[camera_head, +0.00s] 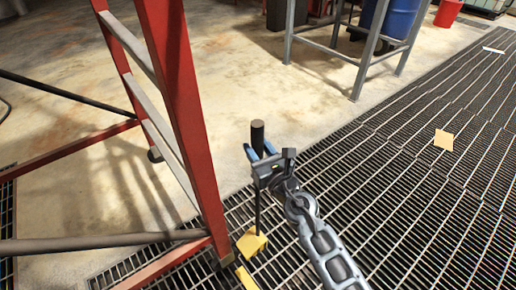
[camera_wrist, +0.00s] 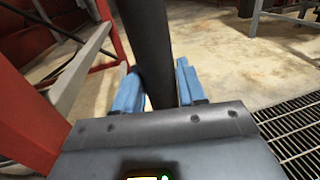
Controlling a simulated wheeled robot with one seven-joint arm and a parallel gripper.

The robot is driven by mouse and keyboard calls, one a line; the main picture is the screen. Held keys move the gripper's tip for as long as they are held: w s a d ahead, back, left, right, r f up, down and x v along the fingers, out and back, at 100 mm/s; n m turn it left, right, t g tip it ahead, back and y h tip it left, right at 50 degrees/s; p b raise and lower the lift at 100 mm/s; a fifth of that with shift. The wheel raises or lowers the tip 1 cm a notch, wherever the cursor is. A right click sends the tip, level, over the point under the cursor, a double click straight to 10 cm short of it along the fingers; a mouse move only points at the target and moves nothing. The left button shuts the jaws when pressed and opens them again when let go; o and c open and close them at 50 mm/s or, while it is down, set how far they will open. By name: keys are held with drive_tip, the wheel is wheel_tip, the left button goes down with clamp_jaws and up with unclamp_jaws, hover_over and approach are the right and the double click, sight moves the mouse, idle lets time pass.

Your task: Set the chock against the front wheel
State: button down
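A yellow chock (camera_head: 252,243) sits low at the floor grating, beside the foot of a red frame. A dark upright rod (camera_head: 257,137) rises above it and appears to be its handle; the rod also shows in the wrist view (camera_wrist: 150,45). My gripper (camera_head: 262,158) has its blue fingers on both sides of the rod, close against it in the wrist view (camera_wrist: 161,88). Whether the chock touches the grating is unclear. I cannot tell which wheel is the front one.
The red ladder-like frame (camera_head: 180,90) stands close left of my gripper. Another yellow piece (camera_head: 245,278) lies near its foot. A grey metal stand (camera_head: 360,70), a blue barrel (camera_head: 396,17) and a red bucket (camera_head: 447,12) are farther back. The grating at right is mostly clear.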

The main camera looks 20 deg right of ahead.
drive_tip(key=c, duration=1)
unclamp_jaws()
drive_tip(key=shift+w+r, duration=0.1)
drive_tip(key=shift+r, duration=0.25)
drive_tip(key=o, duration=0.4)
drive_tip(key=shift+f, duration=0.2)
drive_tip(key=shift+o, duration=0.2)
drive_tip(key=shift+s+f, duration=0.2)
drive_tip(key=shift+f, duration=0.2)
drive_tip(key=s+d, duration=0.1)
drive_tip(key=s, duration=0.6)
drive_tip(key=shift+s+r, duration=0.25)
drive_tip(key=shift+r, duration=0.1)
